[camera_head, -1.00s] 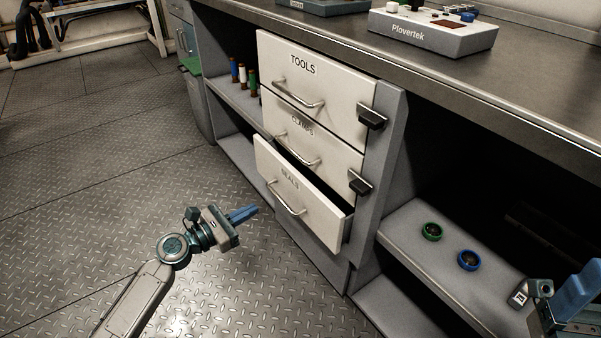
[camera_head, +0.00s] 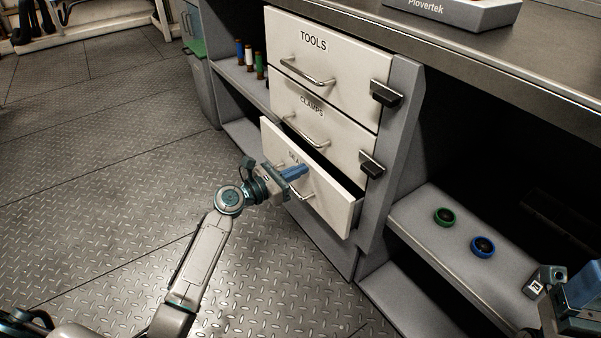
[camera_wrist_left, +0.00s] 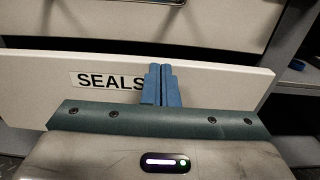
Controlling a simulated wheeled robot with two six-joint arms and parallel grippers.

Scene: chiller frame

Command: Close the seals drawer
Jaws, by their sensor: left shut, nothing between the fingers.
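The seals drawer (camera_head: 325,196) is the lowest of three white drawers and stands partly open, its dark inside showing along the top edge. My left gripper (camera_head: 303,171) is shut and empty, in front of the drawer's face and covering part of its label and handle. In the left wrist view the blue fingers (camera_wrist_left: 162,82) lie together over the right end of the SEALS label on the drawer front (camera_wrist_left: 215,85). I cannot tell whether the fingertips touch the face. My right gripper (camera_head: 580,290) shows only partly at the lower right edge; its jaw state is unclear.
The tools drawer (camera_head: 345,66) and clamps drawer (camera_head: 340,120) above are shut. Dark latches (camera_head: 386,93) sit at their right. Open floor lies to the left.

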